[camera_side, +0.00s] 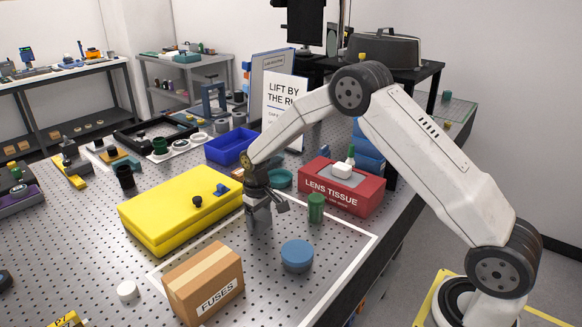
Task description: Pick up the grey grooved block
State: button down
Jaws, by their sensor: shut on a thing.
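My gripper (261,206) points down over the perforated table, just right of the yellow case. It is shut on a small grey block (262,217), which I take to be the grey grooved block. The jaws hide the block's upper part, and its grooves are too small to make out. I cannot tell whether the block touches the table or hangs just above it.
The yellow case (165,215) lies close on the left. A green cylinder (316,208), a blue round lid (297,256) and the red LENS TISSUE box (345,190) stand to the right. The FUSES carton (203,283) is in front. Bare table (255,270) lies between.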

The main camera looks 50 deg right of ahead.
jog(key=shift+r, duration=0.1)
jog(key=shift+r, duration=0.7)
jog(key=s+r, duration=1.1)
jog(key=s, duration=0.3)
jog(key=shift+a+r, duration=0.25)
jog(key=shift+a, duration=0.2)
